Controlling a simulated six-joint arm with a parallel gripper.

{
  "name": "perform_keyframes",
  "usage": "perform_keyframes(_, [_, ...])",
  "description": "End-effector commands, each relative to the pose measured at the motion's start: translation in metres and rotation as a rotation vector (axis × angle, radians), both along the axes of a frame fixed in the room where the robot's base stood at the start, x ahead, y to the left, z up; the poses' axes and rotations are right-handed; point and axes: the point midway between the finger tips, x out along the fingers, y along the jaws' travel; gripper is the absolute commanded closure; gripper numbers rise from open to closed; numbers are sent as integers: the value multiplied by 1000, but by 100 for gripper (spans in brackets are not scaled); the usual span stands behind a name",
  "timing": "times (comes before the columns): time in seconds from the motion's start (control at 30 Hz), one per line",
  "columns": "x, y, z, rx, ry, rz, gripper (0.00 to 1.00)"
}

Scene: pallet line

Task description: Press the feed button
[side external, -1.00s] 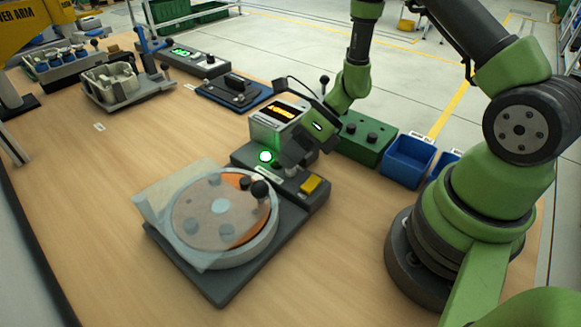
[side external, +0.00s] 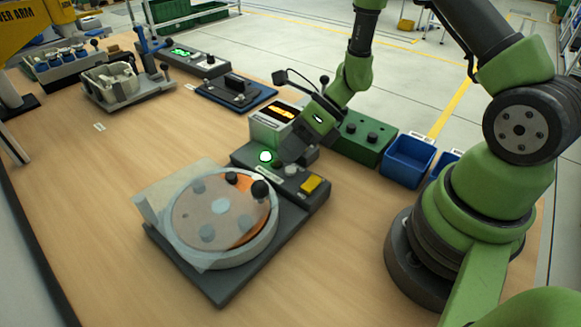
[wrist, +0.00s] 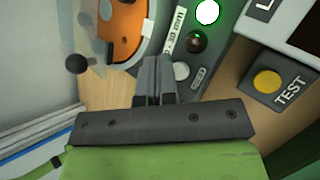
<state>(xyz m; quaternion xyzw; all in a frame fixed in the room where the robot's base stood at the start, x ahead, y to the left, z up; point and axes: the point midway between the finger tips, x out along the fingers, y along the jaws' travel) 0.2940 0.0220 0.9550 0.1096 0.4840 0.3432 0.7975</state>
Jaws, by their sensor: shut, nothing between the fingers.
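The control panel (side external: 240,157) beside the round turntable (side external: 180,259) carries a bright lit button or lamp (side external: 265,156) and a pale round button (side external: 291,170). In the wrist view, the lit one (wrist: 207,12), a dark one with a green glint (wrist: 197,42) and the pale one (wrist: 181,70) stand in a row. My gripper (side external: 281,160) is shut and empty, low over the panel. In the wrist view its fingertips (wrist: 157,60) appear just left of the pale button; contact is unclear.
A display box (side external: 270,130) stands right behind the panel. The wrist view shows a yellow button marked TEST (wrist: 267,80). A black knob (side external: 260,189) rises from the turntable. A green box (side external: 363,140) stands behind.

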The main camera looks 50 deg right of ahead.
Motion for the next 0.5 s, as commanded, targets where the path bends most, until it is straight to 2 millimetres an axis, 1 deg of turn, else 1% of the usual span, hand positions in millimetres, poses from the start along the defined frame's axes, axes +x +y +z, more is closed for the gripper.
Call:
perform_keyframes(0.27, [0,0,1,0,0,0,100])
perform_keyframes(0.37, [0,0,6,0,-2,1,100])
perform_keyframes(0.5, [0,0,21,-2,-4,2,100])
